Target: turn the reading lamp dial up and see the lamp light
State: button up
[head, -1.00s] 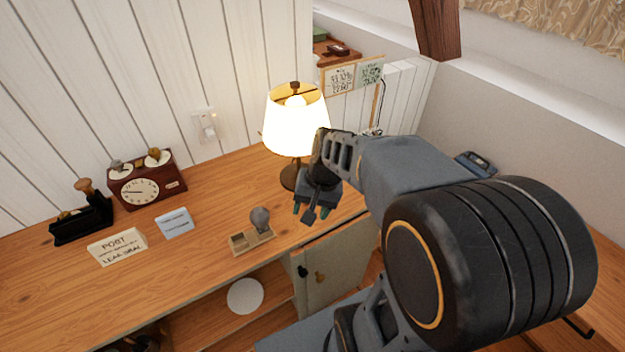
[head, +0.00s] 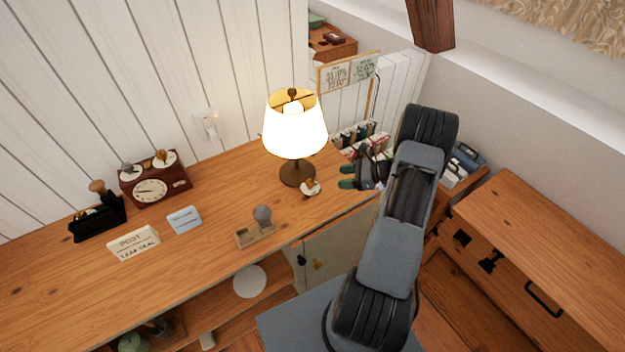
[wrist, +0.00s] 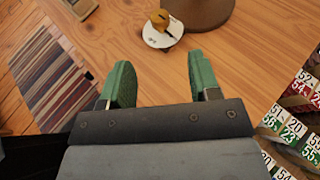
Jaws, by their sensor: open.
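The reading lamp (head: 294,134) stands on the wooden counter, its shade glowing bright and its bulb lit. Its dark round base also shows at the top of the wrist view (wrist: 200,10). The dial (head: 310,188), a brass knob on a small white disc, sits on the counter just in front of the lamp base. In the wrist view the dial (wrist: 162,28) lies ahead of the fingertips, between their lines. My gripper (head: 346,177) is open and empty, its green fingertips to the right of the dial and apart from it.
Numbered packets (head: 365,140) stand in a rack to the right of the lamp. A stamp in a wooden tray (head: 256,235), a clock (head: 153,180), and cards lie further left. A wooden cabinet (head: 545,240) is at right.

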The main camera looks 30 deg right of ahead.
aim_at(312, 181)
jog(key=p+x, duration=0.2)
jog(key=x, duration=1)
jog(key=shift+f, duration=0.1)
jog(key=c, duration=0.9)
jog(key=shift+f+b, duration=0.2)
jog(key=shift+b, duration=0.5)
jog(key=shift+c, duration=0.2)
jog(key=shift+r+n+g, duration=0.2)
jog(key=shift+n+g, duration=0.1)
